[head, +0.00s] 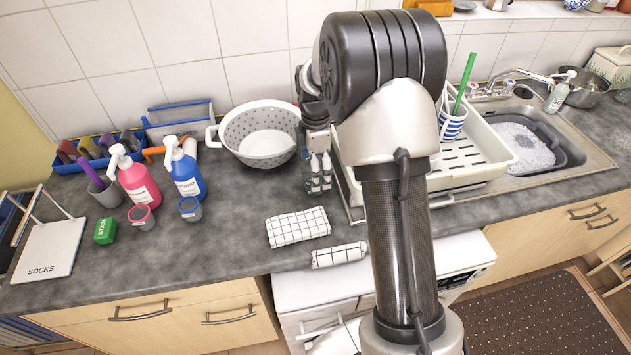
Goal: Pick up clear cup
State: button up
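I cannot make out a clear cup for certain in the head view; it may be hidden behind my arm. My gripper (320,186) points down over the counter, just right of the white speckled colander (259,136) and left of the dish rack. Its fingers are small and partly in my arm's shadow, so I cannot tell whether they are open or hold anything. Two small dark cups, one with a pink rim (142,217) and one with a blue rim (190,209), stand in front of the soap bottles.
A pink bottle (138,184) and a blue bottle (184,174) stand at left. The white dish rack (470,158) holds a striped cup (453,124) with a green-handled tool. A foamy sink (523,146) is at right. Checked cloths (298,228) lie near the counter's front edge.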

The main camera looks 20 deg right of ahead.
notch_tip(320, 180, down, 3)
jog(key=shift+f+b, duration=0.2)
jog(key=shift+b, duration=0.25)
jog(key=shift+r, duration=0.1)
jog(key=c, duration=1.3)
